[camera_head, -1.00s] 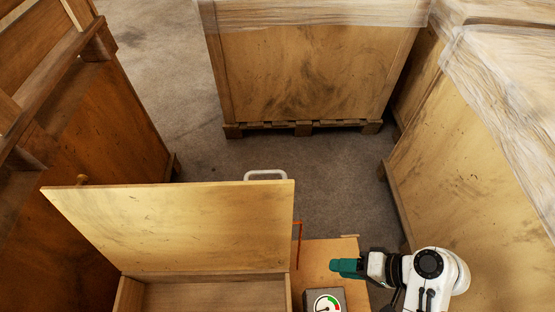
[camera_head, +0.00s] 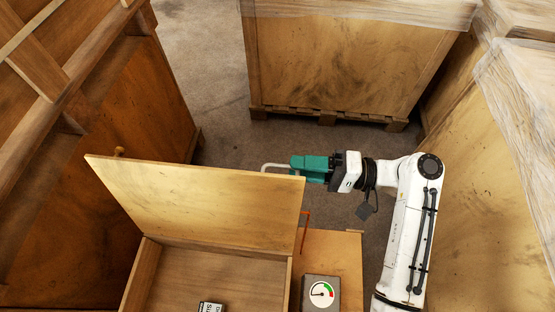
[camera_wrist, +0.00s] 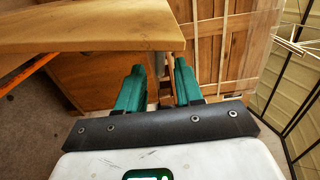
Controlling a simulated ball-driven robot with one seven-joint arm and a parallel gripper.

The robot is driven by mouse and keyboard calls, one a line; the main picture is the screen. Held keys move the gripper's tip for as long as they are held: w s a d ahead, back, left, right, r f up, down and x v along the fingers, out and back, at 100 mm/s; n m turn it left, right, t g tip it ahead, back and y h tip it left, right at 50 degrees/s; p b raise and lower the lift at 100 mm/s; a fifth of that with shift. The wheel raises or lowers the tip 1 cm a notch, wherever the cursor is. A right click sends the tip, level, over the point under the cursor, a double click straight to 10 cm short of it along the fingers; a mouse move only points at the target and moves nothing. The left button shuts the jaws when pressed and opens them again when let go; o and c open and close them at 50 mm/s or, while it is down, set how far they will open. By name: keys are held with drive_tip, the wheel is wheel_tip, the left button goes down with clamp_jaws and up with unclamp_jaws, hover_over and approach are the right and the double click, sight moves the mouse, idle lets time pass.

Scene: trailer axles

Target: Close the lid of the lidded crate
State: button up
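The lidded crate (camera_head: 141,282) is at the bottom of the head view. Its wooden lid (camera_head: 200,205) stands open, tilted up at the far side, with the inside of the crate showing. My gripper (camera_head: 296,166) has green fingers and is just beyond the lid's upper right corner. In the wrist view my gripper (camera_wrist: 159,68) has its two fingers apart with nothing seen between them. The lid (camera_wrist: 100,28) fills the upper left there, close to the left finger; I cannot tell whether they touch.
A white handle (camera_head: 272,166) shows behind the lid, beside my fingertips. A gauge box (camera_head: 320,292) and an orange rod (camera_head: 305,230) are right of the crate. A printed label (camera_head: 210,307) shows inside it. Large wooden crates (camera_head: 350,65) stand around; bare floor lies between.

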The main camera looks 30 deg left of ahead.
sight(277, 166)
drive_tip(key=shift+p+x, duration=0.55)
drive_tip(key=shift+x, duration=2.2)
drive_tip(key=shift+c, duration=0.2)
drive_tip(key=c, duration=0.6)
drive_tip(key=shift+f, duration=0.1)
clamp_jaws()
drive_tip(key=shift+f, duration=0.1)
